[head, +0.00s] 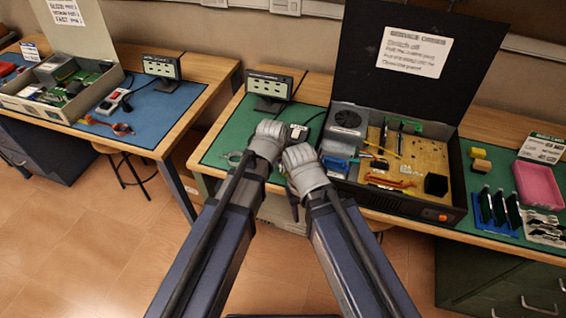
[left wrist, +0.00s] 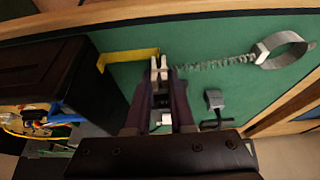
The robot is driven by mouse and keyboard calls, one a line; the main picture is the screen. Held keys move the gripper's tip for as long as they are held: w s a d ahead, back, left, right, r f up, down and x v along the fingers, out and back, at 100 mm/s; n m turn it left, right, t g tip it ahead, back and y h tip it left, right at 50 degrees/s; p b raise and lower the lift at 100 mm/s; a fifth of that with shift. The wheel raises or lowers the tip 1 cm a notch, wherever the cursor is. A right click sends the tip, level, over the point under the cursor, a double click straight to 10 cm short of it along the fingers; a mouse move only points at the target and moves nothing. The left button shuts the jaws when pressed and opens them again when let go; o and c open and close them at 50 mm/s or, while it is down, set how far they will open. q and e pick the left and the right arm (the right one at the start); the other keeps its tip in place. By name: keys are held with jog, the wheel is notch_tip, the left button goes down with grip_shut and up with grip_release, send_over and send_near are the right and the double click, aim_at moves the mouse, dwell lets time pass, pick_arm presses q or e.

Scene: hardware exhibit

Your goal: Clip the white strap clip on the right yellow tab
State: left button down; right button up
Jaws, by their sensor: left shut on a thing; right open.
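In the left wrist view, my left gripper (left wrist: 160,82) is shut on the white strap clip (left wrist: 161,68). The clip joins a coiled cord (left wrist: 215,62) that runs right to a grey wrist loop (left wrist: 285,47). A yellow tab (left wrist: 132,56) lies left of the clip; its right end reaches close to the clip, and I cannot tell whether they touch. In the head view my left gripper (head: 268,140) is over the green mat, its fingertips hidden. My right gripper (head: 304,170) is open beside it near the mat's front edge. The tab is hidden in this view.
An open black case (head: 425,212) with a fan and boards stands right of my right gripper. A small sign (head: 270,86) stands behind on the green mat (head: 235,133). A pink tray (head: 538,186) is far right. The left table's blue mat (head: 178,108) holds another open case.

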pick_arm(q)
jog(key=shift+f+b, duration=0.75)
dwell(0.4)
jog(key=c, duration=0.7)
grip_release()
jog(key=o, duration=0.3)
jog(key=shift+r+p, duration=0.75)
dwell(0.4)
jog(key=shift+r+p, duration=2.95)
